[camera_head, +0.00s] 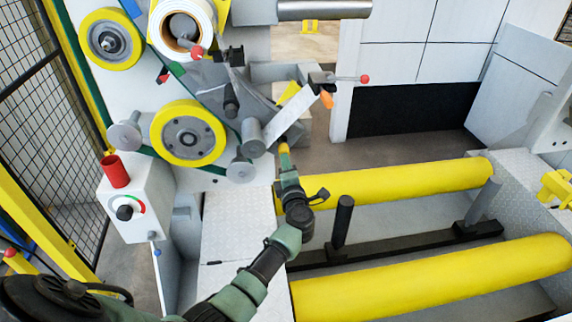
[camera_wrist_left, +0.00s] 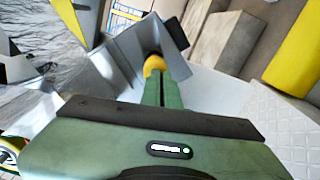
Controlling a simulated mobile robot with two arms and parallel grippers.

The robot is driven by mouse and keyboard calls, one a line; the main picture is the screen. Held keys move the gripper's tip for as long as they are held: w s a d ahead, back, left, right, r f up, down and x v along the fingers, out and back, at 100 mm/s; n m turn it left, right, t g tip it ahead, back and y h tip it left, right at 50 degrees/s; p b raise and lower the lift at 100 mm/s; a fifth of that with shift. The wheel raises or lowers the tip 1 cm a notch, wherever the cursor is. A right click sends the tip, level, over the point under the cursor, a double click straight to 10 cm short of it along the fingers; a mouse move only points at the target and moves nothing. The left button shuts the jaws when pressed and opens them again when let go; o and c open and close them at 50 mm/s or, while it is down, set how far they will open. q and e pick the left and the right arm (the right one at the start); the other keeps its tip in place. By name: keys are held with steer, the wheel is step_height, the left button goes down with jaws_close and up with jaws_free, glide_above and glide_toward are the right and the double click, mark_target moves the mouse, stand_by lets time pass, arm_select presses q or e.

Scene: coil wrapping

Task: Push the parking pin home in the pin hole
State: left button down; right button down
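My left gripper (camera_head: 283,149) reaches up from the bottom to the lower end of a slanted pale grey plate (camera_head: 290,118) on the machine. Its green fingers look shut together in the left wrist view (camera_wrist_left: 154,70), with a yellow-orange piece at their tips. I cannot tell whether this piece is part of the fingers or the parking pin. The tips are at or very near the plate; contact is unclear. A small orange piece (camera_head: 326,99) hangs by the plate's upper end. The pin hole cannot be made out. My right gripper is not in view.
Yellow-rimmed rollers (camera_head: 188,136) and grey rollers stand left of my gripper. A control box (camera_head: 137,205) with a red cylinder is at the left. A mesh fence (camera_head: 40,130) borders the far left.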

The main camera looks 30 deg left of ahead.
arm_select(q)
steer(key=shift+b+x, duration=0.5)
steer(key=shift+x, duration=1)
steer(key=shift+s, duration=0.1)
steer(key=p+v, duration=0.1)
steer(key=v, duration=0.9)
steer(key=shift+s+d, duration=0.15)
stand_by(0.4)
